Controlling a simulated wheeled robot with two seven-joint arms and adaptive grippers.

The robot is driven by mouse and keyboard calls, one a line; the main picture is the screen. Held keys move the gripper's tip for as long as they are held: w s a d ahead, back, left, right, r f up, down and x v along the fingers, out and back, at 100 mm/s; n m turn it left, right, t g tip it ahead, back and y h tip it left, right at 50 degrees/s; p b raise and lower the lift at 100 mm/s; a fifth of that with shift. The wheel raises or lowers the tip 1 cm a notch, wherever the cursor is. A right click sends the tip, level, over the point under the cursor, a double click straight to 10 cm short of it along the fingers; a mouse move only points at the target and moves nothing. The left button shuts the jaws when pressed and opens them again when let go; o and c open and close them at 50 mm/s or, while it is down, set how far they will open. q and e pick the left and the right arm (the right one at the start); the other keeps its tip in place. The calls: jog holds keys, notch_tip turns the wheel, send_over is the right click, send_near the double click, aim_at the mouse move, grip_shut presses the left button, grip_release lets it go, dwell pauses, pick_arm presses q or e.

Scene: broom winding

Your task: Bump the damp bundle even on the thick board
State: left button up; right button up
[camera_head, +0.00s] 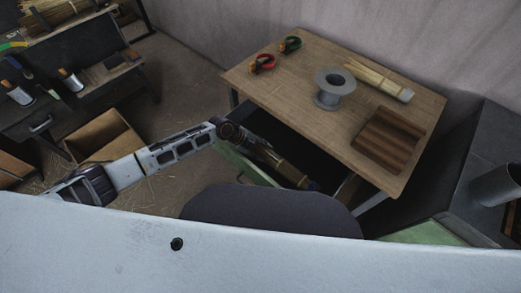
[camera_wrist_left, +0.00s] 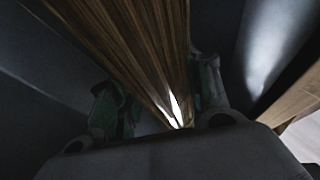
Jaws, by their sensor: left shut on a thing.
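My left gripper (camera_head: 262,152) reaches in from the left, low beside the near edge of the wooden table. It is shut on a brown straw bundle (camera_head: 286,168), which slants down to the right over a dark recess. In the left wrist view, the bundle (camera_wrist_left: 145,45) runs between the two green-padded fingers, its strands lengthwise. The thick board (camera_head: 389,140), brown and striped, lies flat at the table's right front corner, apart from the bundle. The bundle's lower end is hard to make out. My right gripper is not in view.
On the table (camera_head: 310,75) stand a grey wire spool (camera_head: 334,88), a pale straw bundle (camera_head: 380,80), and red (camera_head: 262,63) and green (camera_head: 290,44) handled tools. A grey cylinder (camera_head: 494,185) stands at right. A dark bench with tools and an open wooden box (camera_head: 103,137) are at left.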

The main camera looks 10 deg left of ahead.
pick_arm(q)
jog(key=shift+s+a+f, duration=0.25)
jog(key=shift+s+f, duration=0.15)
jog(key=shift+f, duration=0.2)
jog(key=o, duration=0.9)
jog(key=shift+o, duration=0.4)
jog(key=shift+w+r, duration=0.2)
jog(key=shift+w, duration=0.05)
jog(key=shift+r, duration=0.2)
jog(key=v, duration=1.1)
jog(key=shift+a+r, duration=0.2)
jog(key=shift+a, duration=0.05)
jog(key=shift+r, duration=0.15)
